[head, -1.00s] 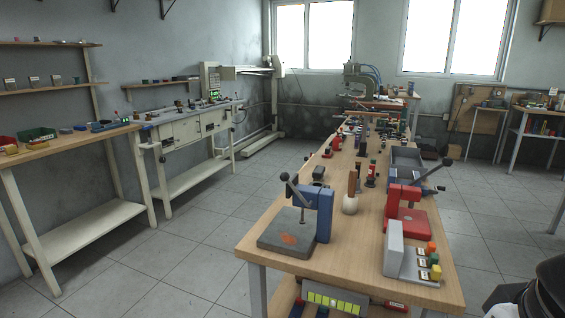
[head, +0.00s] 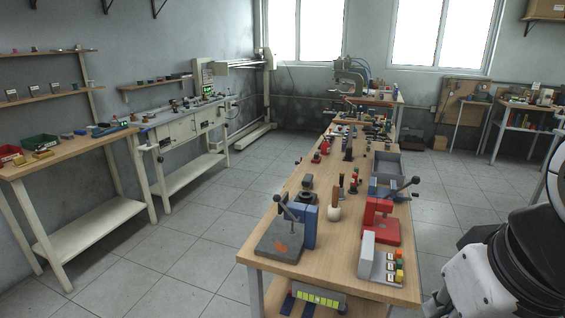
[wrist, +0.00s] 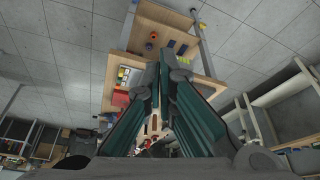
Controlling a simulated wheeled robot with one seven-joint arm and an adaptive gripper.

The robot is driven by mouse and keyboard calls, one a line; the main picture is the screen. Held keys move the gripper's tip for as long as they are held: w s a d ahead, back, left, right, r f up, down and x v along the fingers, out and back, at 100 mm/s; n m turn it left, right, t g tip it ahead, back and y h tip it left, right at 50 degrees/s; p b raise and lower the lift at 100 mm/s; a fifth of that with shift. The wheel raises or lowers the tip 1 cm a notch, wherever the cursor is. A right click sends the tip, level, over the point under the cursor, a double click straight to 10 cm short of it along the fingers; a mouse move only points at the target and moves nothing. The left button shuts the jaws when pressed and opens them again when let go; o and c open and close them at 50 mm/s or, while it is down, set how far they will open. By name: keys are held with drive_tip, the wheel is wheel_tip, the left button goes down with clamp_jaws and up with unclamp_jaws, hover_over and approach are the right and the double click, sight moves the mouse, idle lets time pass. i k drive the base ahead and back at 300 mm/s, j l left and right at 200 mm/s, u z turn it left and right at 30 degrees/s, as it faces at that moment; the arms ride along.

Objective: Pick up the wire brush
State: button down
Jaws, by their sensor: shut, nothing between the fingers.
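I cannot make out a wire brush for certain in either view. A wooden-handled tool with a pale rounded base (head: 335,206) stands on the long wooden bench (head: 330,275) in the head view, but it is too small to name. My gripper (wrist: 163,68) shows in the wrist view, with its dark green-padded fingers converging at the tips. It is shut and empty, high above the bench. The gripper is outside the head view, where part of my arm shows at the lower right.
A grey and blue lever press (head: 285,235), a red lever press (head: 380,222) and a grey button box (head: 367,255) stand on the bench's near end. Many small tools crowd farther back. A side table (head: 75,150) and a machine bench (head: 190,128) stand at left. The floor between is clear.

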sight(306, 182)
drive_tip(key=i+j+u, duration=0.3)
drive_tip(key=j+u, duration=0.15)
drive_tip(key=j, duration=0.15)
drive_tip(key=i+j+u, duration=1.2)
drive_tip(key=u, duration=0.15)
drive_tip(key=i+z, duration=0.35)
drive_tip(key=i, duration=0.2)
drive_tip(key=i+j+z, duration=0.15)
drive_tip(key=i+z, duration=0.15)
drive_tip(key=i, duration=0.2)
drive_tip(key=i+l+z, duration=0.2)
drive_tip(key=i+z, duration=0.6)
drive_tip(key=z, duration=0.2)
drive_tip(key=i+z, duration=0.45)
drive_tip(key=i+j+z, duration=0.35)
drive_tip(key=z, duration=0.15)
drive_tip(key=i+z, duration=0.4)
drive_tip(key=i+j+z, duration=0.15)
drive_tip(key=z, duration=0.25)
drive_tip(key=i+j+z, duration=0.25)
drive_tip(key=z, duration=0.15)
drive_tip(key=i, duration=0.05)
